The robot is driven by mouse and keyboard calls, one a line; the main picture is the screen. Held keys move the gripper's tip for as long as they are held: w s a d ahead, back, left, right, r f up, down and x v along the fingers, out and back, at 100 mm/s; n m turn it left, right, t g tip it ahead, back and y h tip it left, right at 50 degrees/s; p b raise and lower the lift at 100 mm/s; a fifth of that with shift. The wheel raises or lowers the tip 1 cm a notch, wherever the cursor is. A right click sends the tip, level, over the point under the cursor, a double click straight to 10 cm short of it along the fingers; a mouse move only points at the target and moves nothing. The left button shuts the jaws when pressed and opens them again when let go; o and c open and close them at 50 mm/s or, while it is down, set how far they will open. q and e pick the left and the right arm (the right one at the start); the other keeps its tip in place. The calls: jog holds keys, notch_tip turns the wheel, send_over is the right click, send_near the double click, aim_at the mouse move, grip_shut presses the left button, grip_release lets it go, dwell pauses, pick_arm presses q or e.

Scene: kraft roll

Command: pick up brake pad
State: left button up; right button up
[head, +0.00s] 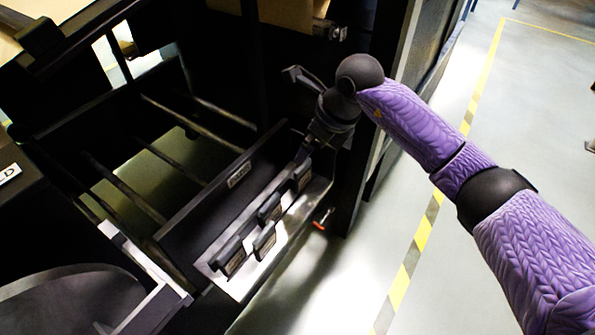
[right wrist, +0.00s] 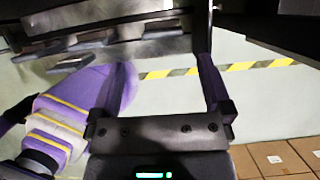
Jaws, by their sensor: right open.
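Several dark brake pads with pale labels stand in a row on a light metal ledge (head: 285,238) along the front of a black rack in the head view. One brake pad (head: 230,257) is at the near end, another brake pad (head: 264,242) is beside it, and others are further up the row. My right gripper (head: 303,153) is at the far end of the row, close above the farthest pad (head: 302,178). In the right wrist view its jaws (right wrist: 160,65) are apart, with no pad clearly between them. Contact cannot be told. My left gripper is out of view.
The black rack's front panel (head: 238,178) runs behind the pads, with open slots and bars beyond. A dark upright post (head: 372,120) stands close by my right gripper. Cardboard boxes (right wrist: 275,158) show in the wrist view. The floor (head: 480,235) at right is clear.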

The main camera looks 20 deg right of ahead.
aim_at(303, 165)
jog(key=b+x, duration=0.1)
jog(key=x, duration=0.1)
jog(key=b+x, duration=0.2)
jog(key=x, duration=0.1)
jog(key=b+x, duration=0.1)
jog(key=x, duration=0.1)
jog(key=shift+s+d+f, duration=0.15)
jog(key=shift+d+f, duration=0.05)
jog(key=shift+f, duration=0.1)
jog(key=shift+r, duration=0.25)
jog(key=c, duration=1.3)
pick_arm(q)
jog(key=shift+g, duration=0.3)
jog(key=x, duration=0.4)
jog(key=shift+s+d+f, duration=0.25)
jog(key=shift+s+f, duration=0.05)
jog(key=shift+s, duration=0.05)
pick_arm(e)
grip_shut()
